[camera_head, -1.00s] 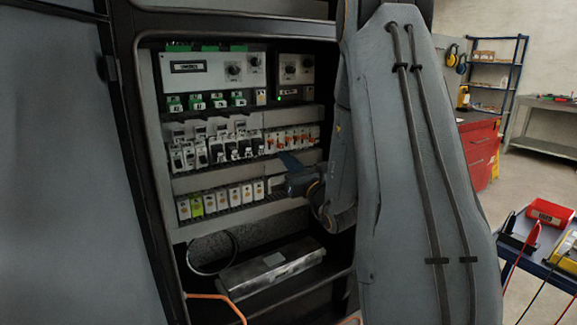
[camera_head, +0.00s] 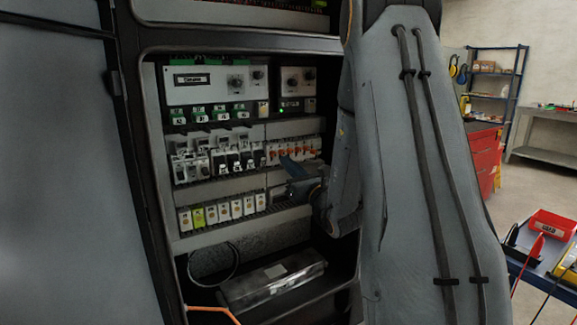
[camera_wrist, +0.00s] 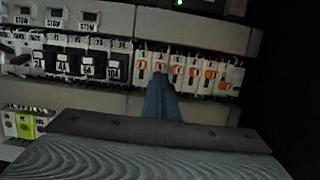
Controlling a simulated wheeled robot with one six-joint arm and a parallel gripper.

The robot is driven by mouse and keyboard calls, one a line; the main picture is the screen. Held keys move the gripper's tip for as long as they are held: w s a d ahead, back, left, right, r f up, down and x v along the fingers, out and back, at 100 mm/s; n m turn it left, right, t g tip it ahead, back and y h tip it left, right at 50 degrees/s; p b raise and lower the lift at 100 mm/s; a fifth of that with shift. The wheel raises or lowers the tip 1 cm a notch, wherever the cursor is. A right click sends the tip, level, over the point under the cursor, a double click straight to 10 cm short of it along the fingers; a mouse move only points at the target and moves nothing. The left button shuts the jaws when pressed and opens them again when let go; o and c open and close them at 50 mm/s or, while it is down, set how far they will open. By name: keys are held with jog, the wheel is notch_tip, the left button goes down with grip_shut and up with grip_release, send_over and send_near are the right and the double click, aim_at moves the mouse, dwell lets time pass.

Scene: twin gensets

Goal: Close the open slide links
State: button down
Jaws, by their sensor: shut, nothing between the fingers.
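A row of white blocks with orange parts, which look like the slide links (camera_head: 290,150), sits at the right end of the cabinet's middle rail. They also show in the wrist view (camera_wrist: 193,72). The rightmost orange part seems lower than the others; which links are open is too small to tell. My gripper (camera_head: 288,163) is shut and empty. In the wrist view its blue fingers (camera_wrist: 160,82) point at the left half of the orange row and hide the lower part of some blocks. I cannot tell whether the tips touch them.
White-and-black blocks (camera_wrist: 85,66) stand left of the orange row. A lower rail carries white blocks and one yellow-green block (camera_head: 198,216). Green connectors (camera_head: 200,114) sit above. A metal box (camera_head: 272,283) lies on the cabinet floor. The open door (camera_head: 60,180) stands at left.

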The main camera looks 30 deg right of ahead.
notch_tip(320, 180, down, 4)
jog(key=b, duration=0.3)
jog(key=shift+w+f+b, duration=0.1)
jog(key=shift+f+b, duration=0.15)
jog(key=shift+b, duration=0.15)
jog(key=v, duration=1)
jog(key=shift+r+b, duration=0.2)
jog(key=shift+b, duration=0.1)
